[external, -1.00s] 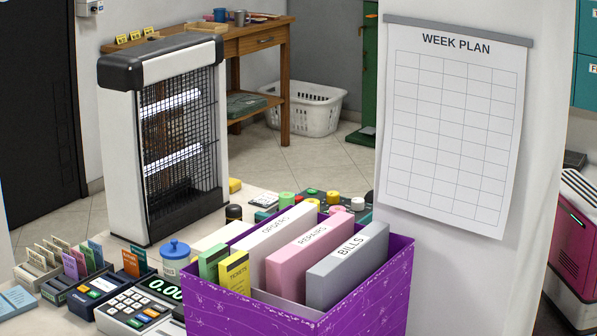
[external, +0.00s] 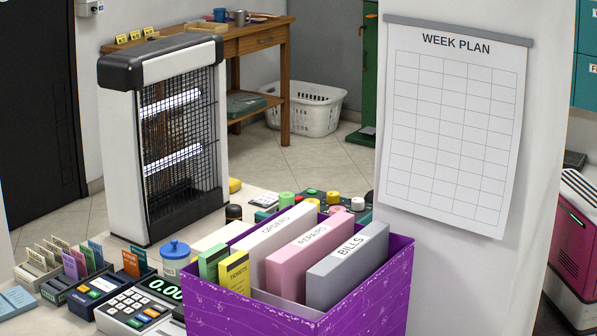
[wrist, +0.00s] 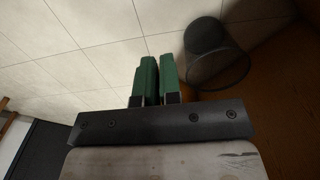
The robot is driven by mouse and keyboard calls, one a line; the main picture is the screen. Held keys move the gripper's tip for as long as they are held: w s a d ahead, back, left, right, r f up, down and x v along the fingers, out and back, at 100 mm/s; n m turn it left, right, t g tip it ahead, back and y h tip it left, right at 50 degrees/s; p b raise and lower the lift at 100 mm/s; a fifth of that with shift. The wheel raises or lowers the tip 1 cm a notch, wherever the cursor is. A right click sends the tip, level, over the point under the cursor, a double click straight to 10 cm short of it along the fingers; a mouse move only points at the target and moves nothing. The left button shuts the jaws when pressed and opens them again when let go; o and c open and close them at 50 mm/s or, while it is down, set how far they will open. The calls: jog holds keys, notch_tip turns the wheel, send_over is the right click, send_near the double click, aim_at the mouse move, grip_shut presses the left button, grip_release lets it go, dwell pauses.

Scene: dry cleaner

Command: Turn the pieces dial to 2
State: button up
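No label or dial setting is readable, and I cannot tell which knob is the pieces dial. My gripper (wrist: 159,62) shows only in the wrist view. Its two green fingers are side by side, with hardly any gap and nothing visible between them. It points at tiled floor, and no dial is in that view.
The purple box (external: 300,315) holds upright folders at the counter's front. A tall heater (external: 180,140) stands on the left, with a keypad device (external: 135,310) and card holders before it. A pillar with a week plan (external: 455,120) is right. A dark mesh bin (wrist: 220,60) shows in the wrist view.

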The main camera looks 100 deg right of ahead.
jog(key=o, duration=0.5)
jog(key=shift+w+r, duration=0.15)
jog(key=o, duration=0.4)
jog(key=shift+w+a+r, duration=0.1)
jog(key=shift+w+r, duration=0.25)
notch_tip(320, 180, up, 38)
jog(key=f+n, duration=0.1)
jog(key=n, duration=1)
send_over(333, 193)
notch_tip(333, 193, down, 9)
jog(key=shift+f, duration=0.2)
jog(key=c, duration=0.9)
